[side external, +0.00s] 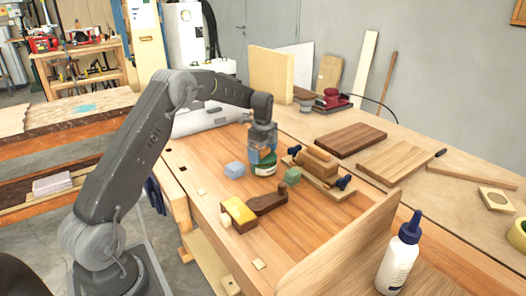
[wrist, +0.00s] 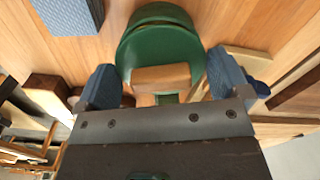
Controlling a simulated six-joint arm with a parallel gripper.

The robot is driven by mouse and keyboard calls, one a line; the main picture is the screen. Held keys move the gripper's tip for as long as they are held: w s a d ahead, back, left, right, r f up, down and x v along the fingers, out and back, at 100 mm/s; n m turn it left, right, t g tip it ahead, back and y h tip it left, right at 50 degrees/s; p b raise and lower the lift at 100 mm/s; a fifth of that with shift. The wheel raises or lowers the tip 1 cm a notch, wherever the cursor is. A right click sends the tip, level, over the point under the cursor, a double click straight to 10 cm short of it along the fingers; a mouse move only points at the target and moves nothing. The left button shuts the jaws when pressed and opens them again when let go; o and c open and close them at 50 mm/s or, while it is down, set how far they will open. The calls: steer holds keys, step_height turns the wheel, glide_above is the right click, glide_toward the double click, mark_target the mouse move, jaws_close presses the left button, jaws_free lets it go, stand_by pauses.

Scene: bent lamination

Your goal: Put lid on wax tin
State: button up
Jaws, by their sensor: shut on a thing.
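The wax tin (side external: 264,170) is a squat, round, dark green tin with a pale label, standing on the wooden bench top. My gripper (side external: 262,150) points down directly over it, with its blue fingertips at the tin's upper part. In the wrist view my gripper (wrist: 165,82) has one blue pad at each side of a round green lid (wrist: 158,52) with a tan patch on its near part. A second green rim shows just beyond it, slightly offset. I cannot tell whether the lid touches the tin, as the fingers hide the join.
A grey-blue block (side external: 235,170) stands close left of the tin. A clamped wooden form (side external: 318,168) with blue knobs is close on the right. A yellow-topped block (side external: 239,213) and a dark wooden piece (side external: 268,203) lie in front. A glue bottle (side external: 399,258) stands farther right.

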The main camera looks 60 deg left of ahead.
steer(key=shift+f, duration=0.6)
stand_by(0.6)
steer(key=o, duration=0.5)
steer(key=shift+r, duration=0.1)
steer(key=shift+r, duration=3.9)
